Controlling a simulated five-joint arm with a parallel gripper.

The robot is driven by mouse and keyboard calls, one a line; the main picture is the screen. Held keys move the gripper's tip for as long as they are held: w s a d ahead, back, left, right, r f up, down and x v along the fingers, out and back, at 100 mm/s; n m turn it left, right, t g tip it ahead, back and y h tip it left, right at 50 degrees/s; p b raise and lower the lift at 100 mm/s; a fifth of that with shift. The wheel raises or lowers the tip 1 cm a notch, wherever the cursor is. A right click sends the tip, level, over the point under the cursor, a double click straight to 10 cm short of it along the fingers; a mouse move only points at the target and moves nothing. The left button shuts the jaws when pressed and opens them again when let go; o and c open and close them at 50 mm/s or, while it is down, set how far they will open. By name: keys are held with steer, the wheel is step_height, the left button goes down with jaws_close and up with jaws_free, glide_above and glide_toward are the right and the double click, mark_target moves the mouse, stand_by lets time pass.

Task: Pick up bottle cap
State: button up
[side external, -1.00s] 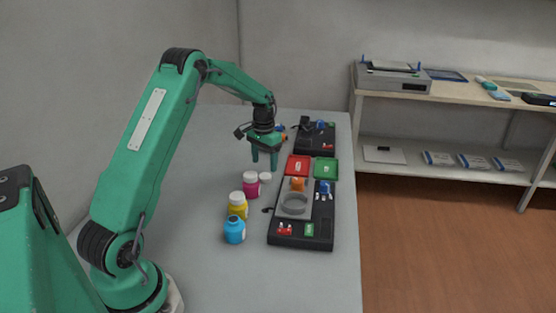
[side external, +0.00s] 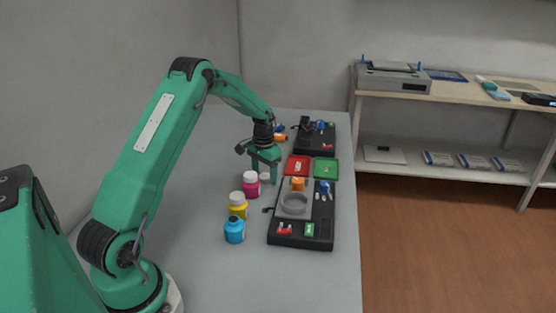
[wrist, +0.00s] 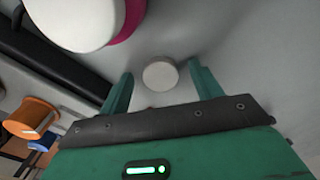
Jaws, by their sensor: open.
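The bottle cap (wrist: 160,75) is a round white disc lying on the grey table. In the wrist view it sits between and slightly beyond the fingertips of my gripper (wrist: 159,70), apart from both. In the side view the cap (side external: 265,176) shows between the green fingers of my gripper (side external: 264,178), which point down close to the table. The gripper is open and empty. A magenta bottle (side external: 251,189) with a white lid stands right beside it, toward the arm's base.
A yellow bottle (side external: 237,211) with a white lid and a blue bottle (side external: 234,232) stand nearer the base. A black tray (side external: 317,233) with small parts, a red bin (side external: 297,164) and a green bin (side external: 325,168) lie to the right. The table's left side is clear.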

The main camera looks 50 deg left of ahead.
mark_target(265, 176)
steer(key=c, duration=1)
steer(key=shift+r, duration=0.15)
steer(key=shift+r, duration=0.55)
steer(key=r, duration=0.3)
steer(key=shift+d+r, duration=0.1)
steer(key=shift+d, duration=0.1)
steer(key=d+r, duration=0.2)
steer(key=d, duration=0.1)
steer(key=d+r, duration=0.2)
steer(key=d, duration=0.2)
steer(key=d+r, duration=0.2)
steer(key=d, duration=0.2)
steer(key=shift+s+d+r, duration=0.15)
steer(key=shift+s+r, duration=0.1)
steer(key=shift+s, duration=0.05)
steer(key=shift+s, duration=0.1)
steer(key=s+d+r, duration=0.1)
steer(key=s, duration=0.5)
steer(key=s+d, duration=0.2)
steer(key=s, duration=0.5)
steer(key=s+d+r, duration=0.1)
steer(key=s+d, duration=0.1)
steer(key=s, duration=0.5)
steer(key=shift+d+r, duration=0.15)
steer(key=shift+r, duration=0.15)
